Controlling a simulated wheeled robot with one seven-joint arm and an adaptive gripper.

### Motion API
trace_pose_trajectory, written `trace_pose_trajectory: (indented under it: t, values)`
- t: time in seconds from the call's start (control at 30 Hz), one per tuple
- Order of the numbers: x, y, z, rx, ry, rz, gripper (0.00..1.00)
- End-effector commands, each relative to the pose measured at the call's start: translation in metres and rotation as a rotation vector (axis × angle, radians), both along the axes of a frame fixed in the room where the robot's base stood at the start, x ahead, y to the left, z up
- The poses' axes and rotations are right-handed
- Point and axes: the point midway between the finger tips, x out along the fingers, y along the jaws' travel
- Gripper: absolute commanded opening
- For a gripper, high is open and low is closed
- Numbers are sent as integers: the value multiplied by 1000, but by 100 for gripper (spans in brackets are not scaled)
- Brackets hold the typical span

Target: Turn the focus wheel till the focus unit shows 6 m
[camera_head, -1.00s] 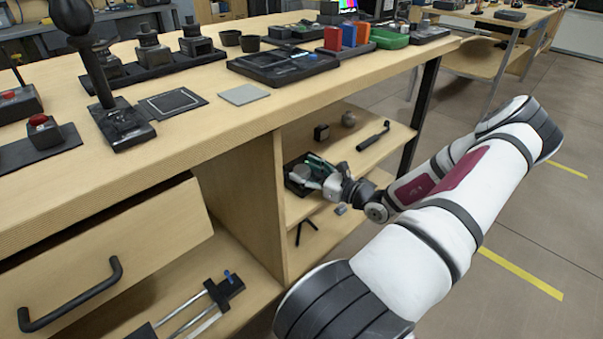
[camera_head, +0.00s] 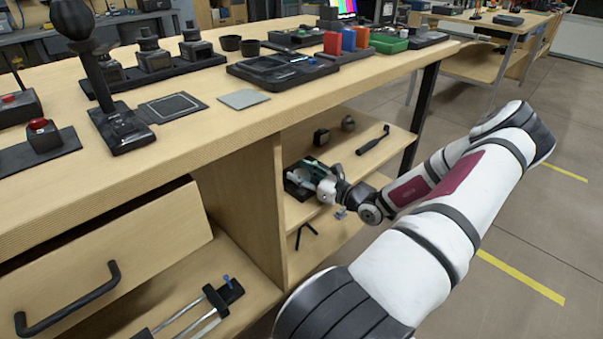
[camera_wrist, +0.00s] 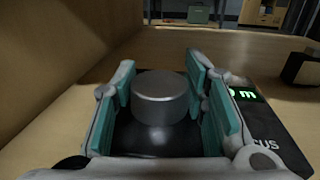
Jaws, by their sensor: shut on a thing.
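The focus wheel (camera_wrist: 160,98), a short silver-grey cylinder, stands on the dark focus unit (camera_wrist: 285,128) in the wrist view. My gripper (camera_wrist: 161,92) has its teal-padded fingers on both sides of the wheel and is shut on it. The unit's green display (camera_wrist: 246,94) is partly hidden behind the right finger. An "m" and part of a digit before it show, but the full reading cannot be told. In the head view, my gripper (camera_head: 314,180) is at the unit inside the upper shelf bay; the wheel is mostly hidden there.
The wooden shelf (camera_head: 345,157) holds a small dark box (camera_head: 321,136), a round grey item (camera_head: 348,124) and a black-handled tool (camera_head: 373,139). A wooden side panel (camera_head: 235,200) stands close left of the unit. The worktop (camera_head: 240,125) lies above.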

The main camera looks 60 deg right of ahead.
Motion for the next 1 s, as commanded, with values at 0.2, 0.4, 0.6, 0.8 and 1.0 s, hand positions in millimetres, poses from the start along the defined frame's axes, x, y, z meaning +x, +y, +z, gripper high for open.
trace_pose_trajectory:
  t: [0.2,0.4,0.6,0.8,1.0]
  values:
    - [1,3,3,8,0,-72,12]
    - [1,4,4,11,2,-204,12]
    - [1,5,4,10,3,-362,12]
    - [1,5,3,8,2,-514,12]
    - [1,4,2,6,1,-639,12]
